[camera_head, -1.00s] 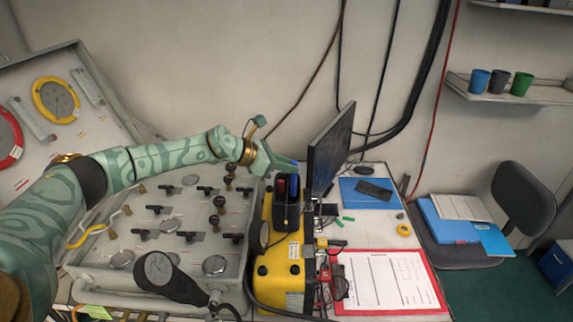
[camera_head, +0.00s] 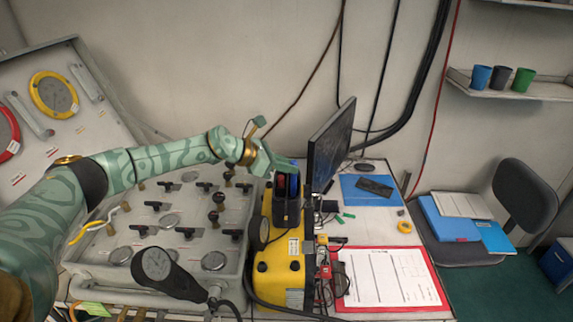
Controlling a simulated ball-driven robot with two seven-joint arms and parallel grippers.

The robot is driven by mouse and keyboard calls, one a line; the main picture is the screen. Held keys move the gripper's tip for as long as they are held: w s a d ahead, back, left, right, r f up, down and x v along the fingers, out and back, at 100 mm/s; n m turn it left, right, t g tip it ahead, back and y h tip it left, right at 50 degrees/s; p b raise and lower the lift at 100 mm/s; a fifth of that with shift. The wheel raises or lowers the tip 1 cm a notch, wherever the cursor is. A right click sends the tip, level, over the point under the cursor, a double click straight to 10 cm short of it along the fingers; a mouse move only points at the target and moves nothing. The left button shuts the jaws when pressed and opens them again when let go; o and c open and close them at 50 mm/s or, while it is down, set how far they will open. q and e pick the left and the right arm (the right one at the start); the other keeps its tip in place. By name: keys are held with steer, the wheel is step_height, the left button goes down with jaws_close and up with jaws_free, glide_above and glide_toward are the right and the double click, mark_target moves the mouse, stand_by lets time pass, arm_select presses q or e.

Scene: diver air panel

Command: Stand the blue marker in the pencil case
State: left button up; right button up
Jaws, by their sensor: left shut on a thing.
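The pencil case (camera_head: 287,213) is a dark upright holder on top of the yellow case, left of the monitor. A red item (camera_head: 281,184) stands in it. The blue marker (camera_head: 295,182) shows as a blue bit at the holder's mouth, beside the red item. My left gripper (camera_head: 285,166) is at the holder's top, shut on the blue marker. The marker's lower part is hidden by the holder, and I cannot tell how deep it sits. My right gripper is not in view.
The monitor (camera_head: 331,146) stands close to the right of the holder. The yellow case (camera_head: 280,270) is under it. The panel with several knobs (camera_head: 165,215) lies to the left, below my arm. A red clipboard (camera_head: 388,280) and blue folder (camera_head: 365,190) lie on the desk.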

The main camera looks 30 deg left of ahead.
arm_select(q)
steer(key=shift+f+b, duration=0.35)
steer(key=shift+f, duration=0.1)
stand_by(0.3)
stand_by(0.3)
steer(key=o, duration=0.9)
step_height(320, 180, up, 9)
steer(key=p, duration=0.7)
stand_by(0.7)
